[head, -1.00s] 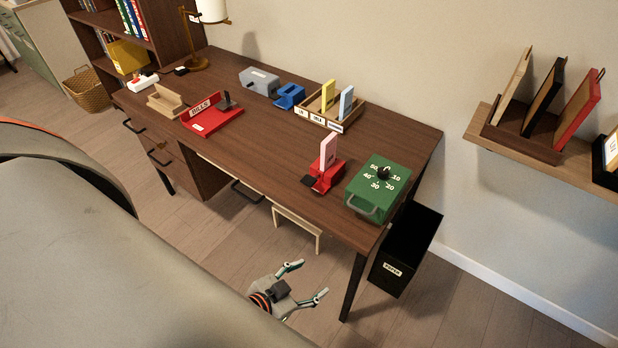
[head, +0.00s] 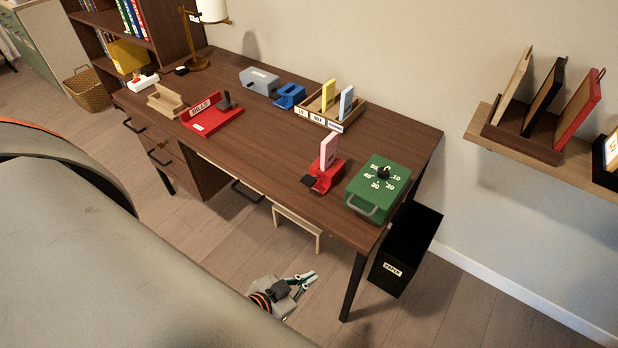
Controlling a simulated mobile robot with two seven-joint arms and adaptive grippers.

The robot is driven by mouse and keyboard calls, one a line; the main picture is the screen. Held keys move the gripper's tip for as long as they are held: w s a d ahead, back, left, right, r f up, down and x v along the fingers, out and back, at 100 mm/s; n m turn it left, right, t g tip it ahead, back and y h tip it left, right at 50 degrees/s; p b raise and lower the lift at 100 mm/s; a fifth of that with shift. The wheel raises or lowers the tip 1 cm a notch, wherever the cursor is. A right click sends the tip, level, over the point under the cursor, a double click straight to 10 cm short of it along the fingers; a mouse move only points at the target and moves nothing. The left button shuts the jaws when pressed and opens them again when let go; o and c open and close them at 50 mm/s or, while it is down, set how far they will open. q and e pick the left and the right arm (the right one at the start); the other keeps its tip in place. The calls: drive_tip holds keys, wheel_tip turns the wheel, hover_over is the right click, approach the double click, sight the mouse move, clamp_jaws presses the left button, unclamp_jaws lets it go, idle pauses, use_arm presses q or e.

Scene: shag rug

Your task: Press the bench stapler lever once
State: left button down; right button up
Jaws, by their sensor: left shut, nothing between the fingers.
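The bench stapler (head: 323,180) appears to be the small red device near the front edge of the wooden desk (head: 270,170). My left gripper (head: 312,278) is shut and empty. It is over the floor in front of the desk, apart from the stapler and nearer to me. My right gripper is not in view.
A green timer box (head: 378,187) with a grey handle stands just right of the stapler. A red tray (head: 212,118), a blue device (head: 289,96), a grey device (head: 259,80) and a wooden card organizer (head: 348,113) sit farther back. A black bin (head: 408,245) stands beside the desk.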

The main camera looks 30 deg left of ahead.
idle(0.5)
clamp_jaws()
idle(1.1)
